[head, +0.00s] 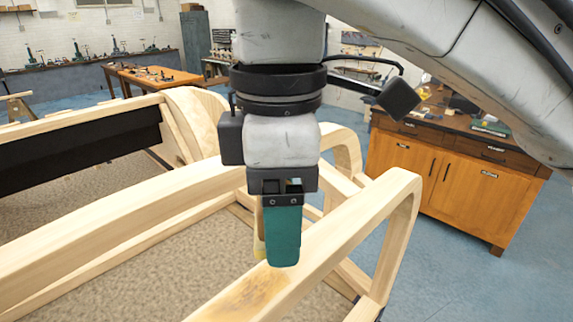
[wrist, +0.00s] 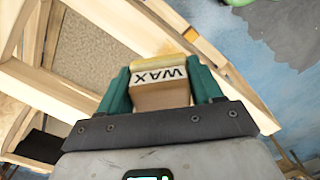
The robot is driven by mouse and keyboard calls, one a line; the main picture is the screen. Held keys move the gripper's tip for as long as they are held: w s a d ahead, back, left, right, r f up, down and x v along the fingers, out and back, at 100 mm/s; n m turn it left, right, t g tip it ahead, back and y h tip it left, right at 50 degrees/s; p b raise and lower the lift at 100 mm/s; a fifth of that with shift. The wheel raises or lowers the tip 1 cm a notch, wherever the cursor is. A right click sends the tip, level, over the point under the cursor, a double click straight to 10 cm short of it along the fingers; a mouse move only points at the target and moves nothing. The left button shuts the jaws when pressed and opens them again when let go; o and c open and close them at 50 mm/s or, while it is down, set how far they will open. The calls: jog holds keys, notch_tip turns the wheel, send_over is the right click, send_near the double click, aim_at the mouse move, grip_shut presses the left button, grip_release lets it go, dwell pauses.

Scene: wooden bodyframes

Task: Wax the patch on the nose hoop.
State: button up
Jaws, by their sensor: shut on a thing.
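My gripper (head: 278,258) points down with teal fingers, shut on a wax block. The block (wrist: 160,80) shows between both fingers in the wrist view, with a white label reading WAX and a yellowish top layer. In the head view only a pale yellow edge of the block (head: 259,238) shows beside the near finger. A brownish stained patch (head: 250,293) lies on the pale wooden hoop (head: 345,217), below and left of the fingertips. Whether the block touches the wood cannot be told. An amber mark (wrist: 178,24) shows on a beam in the wrist view.
Other wooden frame rails (head: 110,222) run along the left, around a speckled tan floor panel (head: 110,265). A dark panel (head: 75,150) stands farther left. An orange-brown cabinet (head: 440,180) with tools on top stands at right. Blue floor lies between hoop and cabinet.

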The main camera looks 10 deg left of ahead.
jog(key=shift+r, duration=1.25)
jog(key=shift+f, duration=0.1)
